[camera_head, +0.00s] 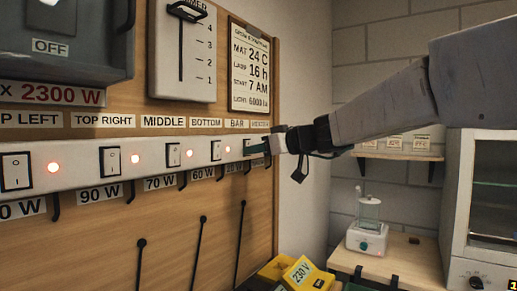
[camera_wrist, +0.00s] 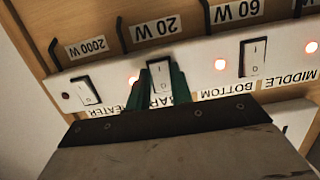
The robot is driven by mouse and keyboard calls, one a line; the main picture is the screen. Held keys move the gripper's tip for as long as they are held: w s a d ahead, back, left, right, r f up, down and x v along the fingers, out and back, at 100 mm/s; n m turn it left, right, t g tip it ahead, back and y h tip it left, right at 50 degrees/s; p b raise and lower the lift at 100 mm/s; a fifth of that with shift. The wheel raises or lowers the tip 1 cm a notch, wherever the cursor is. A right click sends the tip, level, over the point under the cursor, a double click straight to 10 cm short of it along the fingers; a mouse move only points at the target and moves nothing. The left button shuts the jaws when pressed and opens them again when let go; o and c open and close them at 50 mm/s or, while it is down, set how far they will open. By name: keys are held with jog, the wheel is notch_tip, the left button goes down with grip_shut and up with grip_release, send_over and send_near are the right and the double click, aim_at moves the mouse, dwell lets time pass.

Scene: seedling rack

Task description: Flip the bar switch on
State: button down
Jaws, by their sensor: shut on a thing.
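In the head view my gripper (camera_head: 258,147) reaches the strip from the right and hides part of the switch. A red lamp (camera_wrist: 133,79) glows beside the switch, partly covered by a finger. The rocker's exact tilt is hard to tell.
The bottom switch (camera_wrist: 253,57) with a lit lamp and the heater switch (camera_wrist: 87,90) with a dim lamp flank it closely. Black hooks stick out below the strip. Yellow boxes (camera_head: 302,273) and a shelf with a small device (camera_head: 367,238) stand lower right.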

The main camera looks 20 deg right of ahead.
jog(key=shift+f+t+y, duration=0.1)
jog(key=shift+t+y, duration=0.2)
jog(key=shift+t, duration=0.1)
jog(key=c, duration=1.2)
grip_release()
jog(key=shift+c, duration=0.2)
jog(key=shift+d, duration=0.1)
jog(key=v, duration=0.7)
jog(key=shift+s, duration=0.25)
jog(key=shift+d, duration=0.15)
